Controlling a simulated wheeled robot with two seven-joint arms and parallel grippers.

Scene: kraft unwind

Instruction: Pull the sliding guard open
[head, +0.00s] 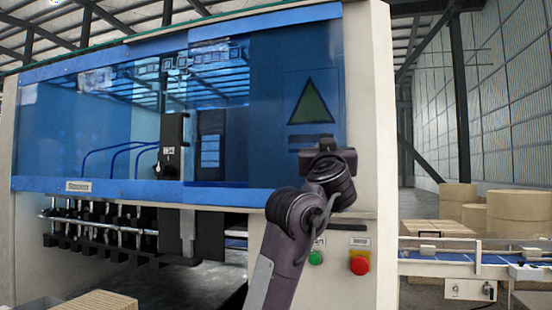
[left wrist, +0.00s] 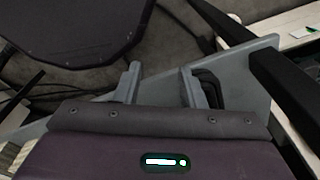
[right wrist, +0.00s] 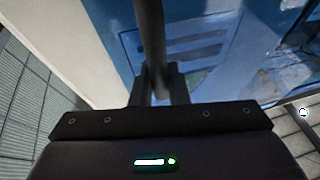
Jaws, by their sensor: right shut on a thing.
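The sliding guard (head: 265,110) is a see-through blue panel with a blue frame and a green triangle sign, across the front of a cream machine. It covers the front up to the right-hand cream post. My right gripper (head: 328,150) is at the guard's right end, below the triangle. In the right wrist view the right gripper (right wrist: 160,90) is shut on a dark upright handle bar (right wrist: 149,35), with the blue guard behind it. My left gripper (left wrist: 160,85) shows only in its own wrist view, its fingers apart with nothing between them.
A green button (head: 315,258) and a red button (head: 359,263) sit on the cream post below my right arm. A conveyor (head: 440,268) and brown paper rolls (head: 520,213) stand at the right. A cardboard stack (head: 100,300) lies at the lower left.

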